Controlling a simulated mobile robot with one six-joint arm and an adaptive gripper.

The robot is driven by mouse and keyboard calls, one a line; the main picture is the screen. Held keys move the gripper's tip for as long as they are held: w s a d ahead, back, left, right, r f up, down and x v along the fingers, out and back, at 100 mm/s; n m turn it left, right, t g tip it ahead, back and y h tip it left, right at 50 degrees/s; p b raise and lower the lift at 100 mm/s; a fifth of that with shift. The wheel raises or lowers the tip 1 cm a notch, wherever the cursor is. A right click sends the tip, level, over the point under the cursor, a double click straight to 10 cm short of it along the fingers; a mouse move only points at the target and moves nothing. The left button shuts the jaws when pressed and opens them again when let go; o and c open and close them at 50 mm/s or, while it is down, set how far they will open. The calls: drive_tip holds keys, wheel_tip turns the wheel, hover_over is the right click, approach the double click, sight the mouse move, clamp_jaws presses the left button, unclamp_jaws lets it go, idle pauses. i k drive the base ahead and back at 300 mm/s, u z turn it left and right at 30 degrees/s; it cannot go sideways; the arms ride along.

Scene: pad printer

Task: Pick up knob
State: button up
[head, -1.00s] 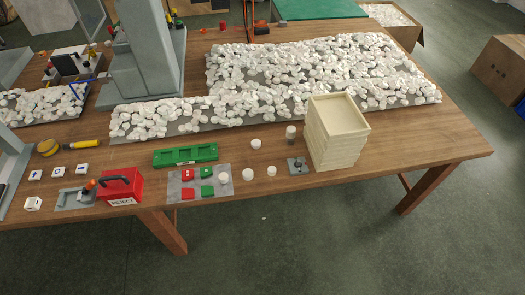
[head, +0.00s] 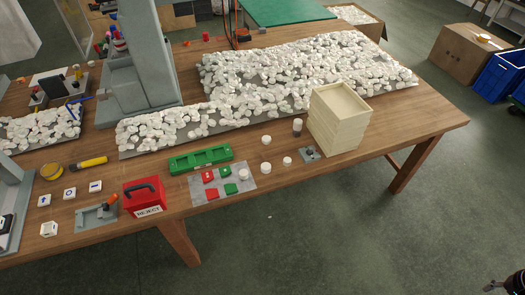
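Several small white round pieces, which look like knobs, stand on the wooden table near its front edge. One white knob (head: 266,140) is beside the stacked trays. Another white knob (head: 266,168) and a smaller white piece (head: 287,161) stand closer to the edge. A further white piece (head: 243,174) is on the grey mat (head: 205,195). I cannot tell which one is the task's knob. A dark part of what seems to be my gripper (head: 505,283) shows at the bottom right corner, off the table and far from the knobs. It is mostly cut off.
Cream stacked trays (head: 338,135) stand right of the knobs, with a small grey fixture (head: 312,153) beside them. A green holder (head: 201,158) and a red reject box (head: 144,196) are to the left. White pieces cover a large sheet (head: 190,143) behind. The floor in front is clear.

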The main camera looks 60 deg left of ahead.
sight(267, 139)
drive_tip(key=z, duration=0.1)
drive_tip(key=k, duration=1.1)
drive_tip(key=u, duration=2.5)
drive_tip(key=i, duration=0.9)
